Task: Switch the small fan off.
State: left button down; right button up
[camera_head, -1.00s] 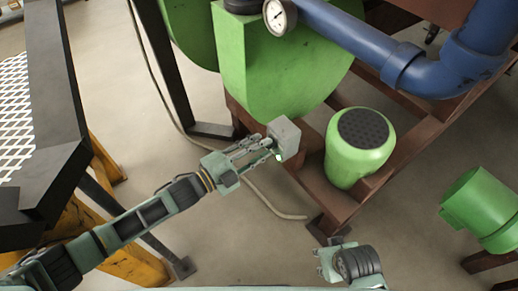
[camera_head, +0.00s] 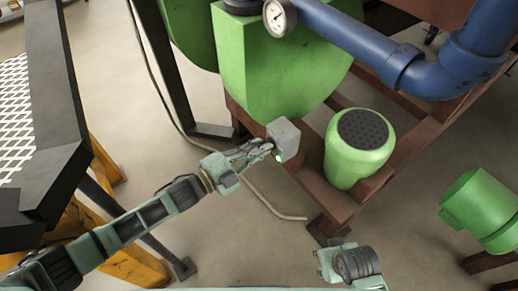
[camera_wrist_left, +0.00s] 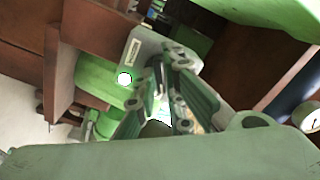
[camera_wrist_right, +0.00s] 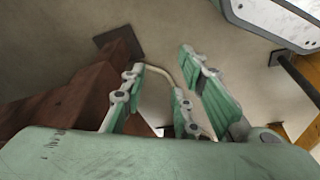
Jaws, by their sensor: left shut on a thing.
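A small grey box (camera_head: 284,139) stands at the edge of the brown frame, beside the green motor-like unit with a dark perforated top (camera_head: 360,148). A small bright light (camera_head: 278,157) shows low on the box; it is a white disc in the left wrist view (camera_wrist_left: 124,78). My left gripper (camera_head: 268,149) is at the box's left face, its fingers shut on a small part there that they mostly hide. The box also shows in the left wrist view (camera_wrist_left: 140,52), with a pale label. My right gripper (camera_head: 322,264) is open and empty, low in the head view (camera_wrist_right: 160,62).
A large green housing (camera_head: 270,75) and a blue pipe (camera_head: 365,45) with a gauge (camera_head: 279,17) stand behind the box. A green cylinder (camera_head: 482,208) is at the right. A black-edged table (camera_head: 50,130) is at the left. Floor is free between.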

pick_arm(q)
jog(key=shift+n+p, duration=1.75)
jog(key=shift+n, duration=3.95)
pick_arm(e)
jog(key=s+f+g, duration=0.1)
jog(key=s+f, duration=0.4)
jog(key=f, duration=0.6)
jog(key=shift+d+f, duration=0.3)
jog(key=shift+s+f, duration=0.1)
jog(key=shift+s, duration=0.05)
pick_arm(q)
jog(key=c, duration=1.8)
grip_release()
jog(key=shift+c, duration=0.2)
jog(key=v, duration=1.2)
